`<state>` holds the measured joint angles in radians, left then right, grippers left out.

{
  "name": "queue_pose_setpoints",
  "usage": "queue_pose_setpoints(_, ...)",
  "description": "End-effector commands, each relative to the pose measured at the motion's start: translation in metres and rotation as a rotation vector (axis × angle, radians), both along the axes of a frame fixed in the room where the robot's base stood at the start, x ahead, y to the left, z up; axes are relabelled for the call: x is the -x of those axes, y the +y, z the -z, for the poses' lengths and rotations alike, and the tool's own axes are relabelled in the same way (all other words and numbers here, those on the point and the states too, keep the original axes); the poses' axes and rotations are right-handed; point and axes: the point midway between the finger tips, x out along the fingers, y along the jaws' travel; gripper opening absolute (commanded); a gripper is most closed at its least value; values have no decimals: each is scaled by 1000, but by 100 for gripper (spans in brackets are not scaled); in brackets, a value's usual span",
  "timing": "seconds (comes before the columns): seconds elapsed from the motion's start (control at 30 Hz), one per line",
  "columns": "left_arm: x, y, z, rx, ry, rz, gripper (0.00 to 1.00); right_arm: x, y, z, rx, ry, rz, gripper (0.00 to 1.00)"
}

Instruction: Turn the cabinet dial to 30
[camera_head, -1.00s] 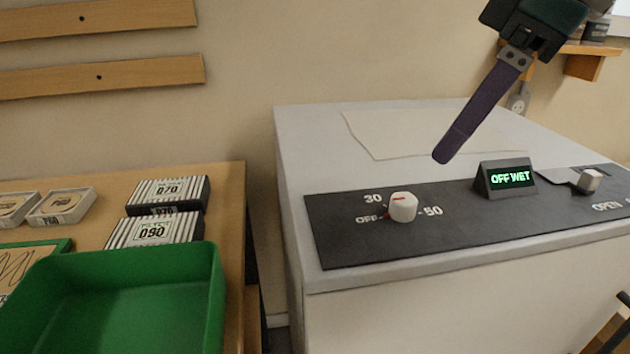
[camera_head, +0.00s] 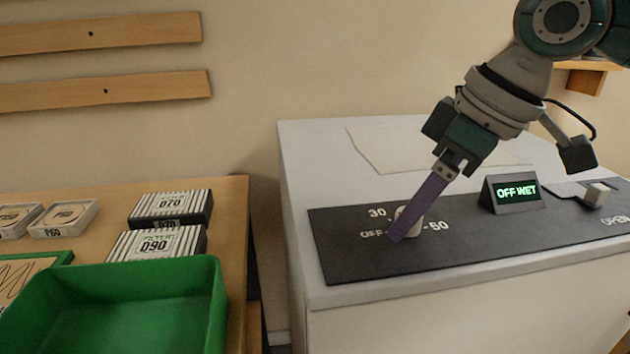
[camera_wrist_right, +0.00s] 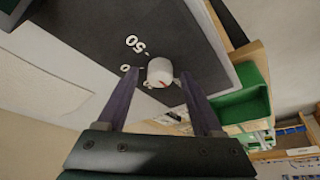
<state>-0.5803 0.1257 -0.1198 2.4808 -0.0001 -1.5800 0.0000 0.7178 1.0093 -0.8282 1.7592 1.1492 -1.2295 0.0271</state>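The white dial (camera_head: 416,229) stands on the dark panel with the marks OFF, 30 and 50 around it. In the head view a finger covers much of it, and its pointer is hidden there. My right gripper (camera_head: 402,234) is down at the dial. In the right wrist view the dial (camera_wrist_right: 159,70) sits between the two purple fingers of my right gripper (camera_wrist_right: 160,76), with a gap on each side. A red mark shows on the dial's top. The display (camera_head: 511,194) reads OFF WET. My left gripper is not in view.
The dark panel (camera_head: 350,259) lies on the white cabinet top (camera_head: 310,150). A pale switch (camera_head: 597,195) is at the panel's right, near the word OPEN. A green tray (camera_head: 215,300) and filter boxes (camera_head: 158,242) are on the wooden bench at left.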

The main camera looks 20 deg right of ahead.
Motion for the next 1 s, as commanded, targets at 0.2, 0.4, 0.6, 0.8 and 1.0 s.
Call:
queue_pose_setpoints(0.2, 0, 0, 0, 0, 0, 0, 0, 0, 0, 0, 0, 0, 0, 42)
queue_pose_setpoints(0.4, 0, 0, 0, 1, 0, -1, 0, 0, 0, 0, 0, 0, 0, 20)
queue_pose_setpoints(0.6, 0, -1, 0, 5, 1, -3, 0, 0, 0, -1, -1, -1, 0, 0)
queue_pose_setpoints(0.8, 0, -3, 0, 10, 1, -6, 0, 0, 0, -1, -1, -1, 1, 0)
queue_pose_setpoints(1.0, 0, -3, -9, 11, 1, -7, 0, 0, 1, -3, -1, 0, 28, 0)
